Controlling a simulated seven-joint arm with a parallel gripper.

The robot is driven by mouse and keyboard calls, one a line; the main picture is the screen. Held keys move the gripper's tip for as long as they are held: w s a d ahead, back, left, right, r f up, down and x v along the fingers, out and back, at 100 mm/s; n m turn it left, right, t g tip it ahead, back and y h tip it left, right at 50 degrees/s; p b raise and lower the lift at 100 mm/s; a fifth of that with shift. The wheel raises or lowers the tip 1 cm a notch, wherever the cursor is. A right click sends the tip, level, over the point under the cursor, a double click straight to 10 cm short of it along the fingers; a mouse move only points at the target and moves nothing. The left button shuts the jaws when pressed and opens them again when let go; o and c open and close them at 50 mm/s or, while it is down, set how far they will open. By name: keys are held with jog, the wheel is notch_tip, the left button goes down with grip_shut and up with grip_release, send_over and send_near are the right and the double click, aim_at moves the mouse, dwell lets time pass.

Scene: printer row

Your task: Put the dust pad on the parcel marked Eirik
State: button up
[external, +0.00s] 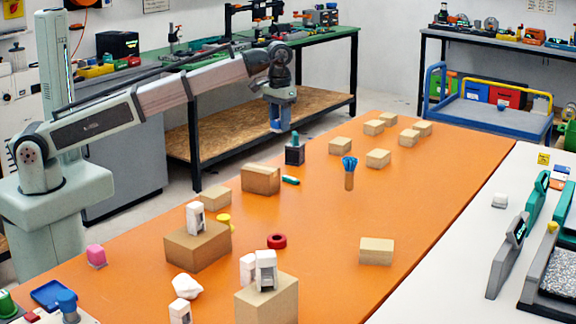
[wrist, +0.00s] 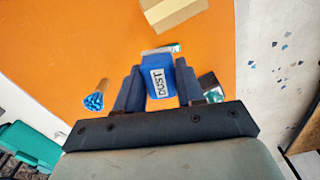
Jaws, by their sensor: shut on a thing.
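The dust pad (wrist: 158,82) is a blue block with a white label reading DUST, between my fingers in the wrist view. My gripper (wrist: 158,76) is shut on it. In the external view my gripper (external: 280,104) holds the blue pad (external: 280,120) in the air near the table's far left edge. Several tan parcels stand on the orange table, including a brown one (external: 260,179), a lower one (external: 215,198) and a light one (external: 376,250). One parcel (wrist: 172,12) lies ahead of the pad in the wrist view. I cannot read any name on the parcels.
Printer-like white items stand on two large boxes (external: 197,247) (external: 266,303). A dark holder (external: 295,154) and a blue-tufted brush (external: 349,172) stand near the pad. A red ring (external: 277,241) lies nearer.

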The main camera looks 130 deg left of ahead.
jog(key=n, duration=0.1)
send_over(260, 167)
jog(key=f, duration=0.1)
jog(key=shift+n, duration=0.5)
jog(key=shift+w+d+f, duration=0.1)
jog(key=shift+w+f, duration=0.05)
jog(key=shift+f, duration=4.85)
jog(key=shift+f, duration=0.1)
jog(key=o, duration=1)
notch_tip(260, 167, up, 12)
jog(key=shift+r, duration=0.1)
